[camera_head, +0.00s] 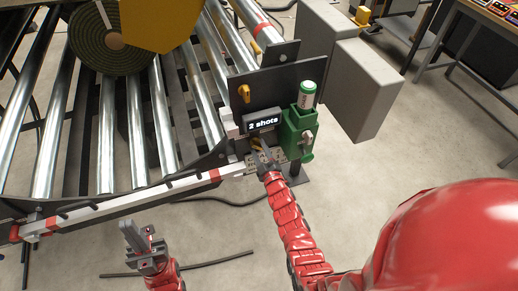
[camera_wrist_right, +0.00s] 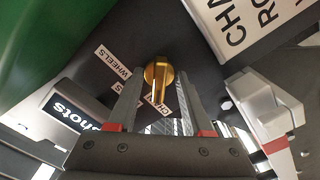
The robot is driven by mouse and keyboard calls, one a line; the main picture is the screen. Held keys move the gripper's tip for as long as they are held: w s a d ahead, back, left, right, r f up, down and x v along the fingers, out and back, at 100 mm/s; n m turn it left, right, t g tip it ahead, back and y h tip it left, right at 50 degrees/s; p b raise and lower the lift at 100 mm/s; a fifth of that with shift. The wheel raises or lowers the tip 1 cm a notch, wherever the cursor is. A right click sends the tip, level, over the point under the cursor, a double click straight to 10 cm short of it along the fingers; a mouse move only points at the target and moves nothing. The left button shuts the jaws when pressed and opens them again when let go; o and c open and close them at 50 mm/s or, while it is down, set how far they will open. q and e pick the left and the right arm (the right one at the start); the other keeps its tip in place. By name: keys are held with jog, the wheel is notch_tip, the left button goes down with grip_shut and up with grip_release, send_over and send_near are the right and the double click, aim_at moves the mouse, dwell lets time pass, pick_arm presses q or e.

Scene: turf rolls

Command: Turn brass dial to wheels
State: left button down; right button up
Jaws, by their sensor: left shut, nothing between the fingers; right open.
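The brass dial (camera_wrist_right: 158,75) is on a dark panel in the right wrist view, with its bar pointing down the picture, towards a partly hidden label that seems to begin "CHAI". The WHEELS label (camera_wrist_right: 114,62) is up and left of the dial. Another label between them is mostly behind a finger. My right gripper (camera_wrist_right: 160,92) is open, its fingers on either side of the dial's bar; contact cannot be told. In the head view my right gripper (camera_head: 262,160) is below the "2 shots" display. My left gripper (camera_head: 131,228) is shut and empty, low at the left.
The "2 shots" display (camera_head: 263,122) sits just above my right gripper. A green holder (camera_head: 297,133) with a green-capped white canister (camera_head: 306,95) stands to its right. The roller conveyor (camera_head: 105,130) with a turf roll (camera_head: 105,38) fills the upper left.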

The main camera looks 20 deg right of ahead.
jog(key=shift+c, duration=0.2)
grip_shut()
jog(key=shift+r+m, duration=0.1)
jog(key=shift+m, duration=0.3)
jog(key=m+p, duration=0.1)
jog(key=m, duration=0.2)
jog(key=shift+a+m+p, duration=0.1)
jog(key=shift+m+p, duration=0.2)
jog(key=m+p, duration=0.1)
jog(key=m, duration=0.3)
jog(key=shift+m, duration=0.3)
jog(key=shift+a+m+b, duration=0.15)
jog(key=shift+m+b, duration=0.4)
jog(key=shift+m, duration=4.05)
